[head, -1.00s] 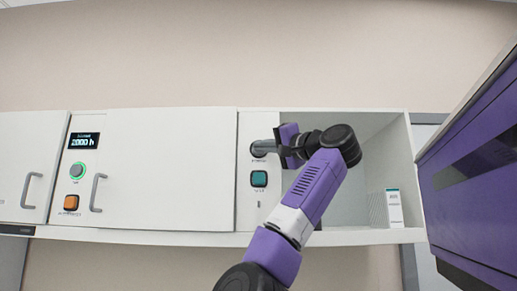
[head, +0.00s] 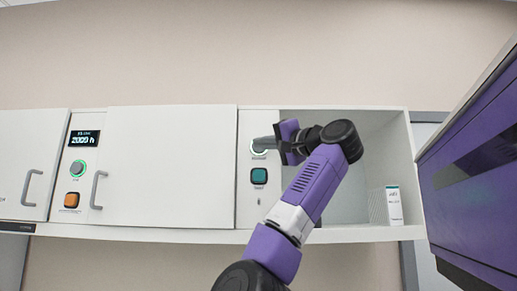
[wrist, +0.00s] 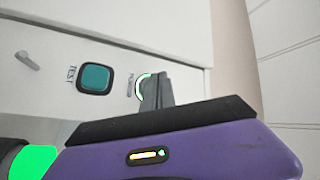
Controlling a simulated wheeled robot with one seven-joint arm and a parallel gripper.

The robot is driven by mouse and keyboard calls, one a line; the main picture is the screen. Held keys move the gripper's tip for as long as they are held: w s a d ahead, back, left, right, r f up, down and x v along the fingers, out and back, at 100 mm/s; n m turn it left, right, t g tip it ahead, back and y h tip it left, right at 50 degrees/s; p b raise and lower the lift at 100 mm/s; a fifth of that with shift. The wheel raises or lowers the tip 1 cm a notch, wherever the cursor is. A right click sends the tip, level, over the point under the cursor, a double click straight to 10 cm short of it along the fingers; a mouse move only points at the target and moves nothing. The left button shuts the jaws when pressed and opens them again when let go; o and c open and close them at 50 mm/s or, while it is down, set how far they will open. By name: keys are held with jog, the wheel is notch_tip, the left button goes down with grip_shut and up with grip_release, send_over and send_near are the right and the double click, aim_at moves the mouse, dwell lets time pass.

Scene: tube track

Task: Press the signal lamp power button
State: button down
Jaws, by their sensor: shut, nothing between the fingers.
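The signal lamp power button (head: 254,151) is round and sits at the top of the narrow white panel left of the open shelf. Its ring is lit, and in the wrist view the lit green-white ring of the button (wrist: 139,86) shows beside the POWER label. My gripper (head: 260,144) is shut and empty, its fingers pointing at the button from the right. In the wrist view my gripper's fingers (wrist: 157,90) cover most of the button's face. I cannot tell whether they still touch it.
A square teal TEST button (head: 259,176) is just below, also in the wrist view (wrist: 95,78). A white box (head: 394,205) stands in the open shelf.

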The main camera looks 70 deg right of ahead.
jog(key=shift+s+a, duration=0.1)
jog(key=shift+a, duration=0.1)
jog(key=s+a+b, duration=0.2)
jog(key=a+b, duration=0.1)
jog(key=a, duration=0.2)
jog(key=shift+s+a, duration=0.15)
jog(key=shift+a, duration=0.15)
dwell(0.8)
